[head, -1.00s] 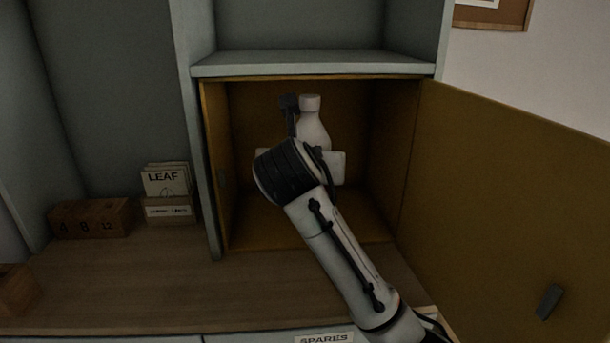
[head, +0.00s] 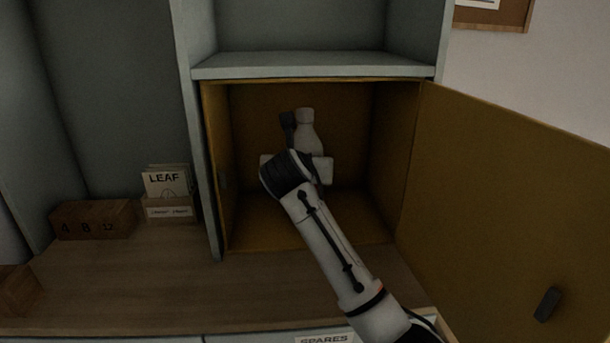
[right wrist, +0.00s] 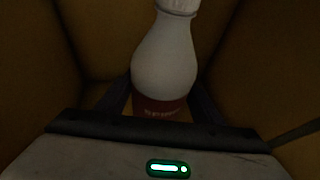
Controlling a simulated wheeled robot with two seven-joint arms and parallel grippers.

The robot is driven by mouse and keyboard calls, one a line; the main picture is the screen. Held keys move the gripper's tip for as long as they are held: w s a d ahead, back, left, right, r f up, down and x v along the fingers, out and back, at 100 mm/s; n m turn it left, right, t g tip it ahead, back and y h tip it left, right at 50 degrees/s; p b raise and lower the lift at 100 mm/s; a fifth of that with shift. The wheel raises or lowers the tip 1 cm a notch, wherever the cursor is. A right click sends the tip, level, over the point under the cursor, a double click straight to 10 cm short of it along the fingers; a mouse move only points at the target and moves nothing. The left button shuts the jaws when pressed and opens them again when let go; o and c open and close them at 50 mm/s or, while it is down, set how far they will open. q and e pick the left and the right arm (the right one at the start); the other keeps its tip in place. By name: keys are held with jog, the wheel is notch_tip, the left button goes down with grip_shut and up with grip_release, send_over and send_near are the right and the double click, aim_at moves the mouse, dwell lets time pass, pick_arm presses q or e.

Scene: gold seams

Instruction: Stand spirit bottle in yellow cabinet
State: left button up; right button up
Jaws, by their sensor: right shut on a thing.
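The spirit bottle (head: 307,138) is white with a narrow neck and cap, and it is upright inside the yellow cabinet (head: 350,110). In the right wrist view the bottle (right wrist: 166,62) shows a dark red band low on its body. My right gripper (right wrist: 160,100) is shut on the bottle, one finger on each side. In the head view the right arm reaches in from the lower right, and its wrist hides the bottle's lower part. I cannot tell whether the base touches the cabinet floor. My left gripper is not in view.
The cabinet door (head: 510,200) stands open to the right. A pale shelf (head: 310,70) edges the opening above. Left of the cabinet are a card box marked LEAF (head: 168,205) and a wooden number block (head: 92,219). The wooden counter (head: 150,285) is clear in front.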

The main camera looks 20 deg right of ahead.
jog(key=shift+w+f, duration=0.2)
jog(key=shift+f, duration=0.85)
jog(key=shift+d, duration=0.1)
jog(key=o, duration=1.9)
jog(key=shift+f, duration=0.35)
jog(key=shift+o, duration=0.2)
jog(key=v, duration=1.2)
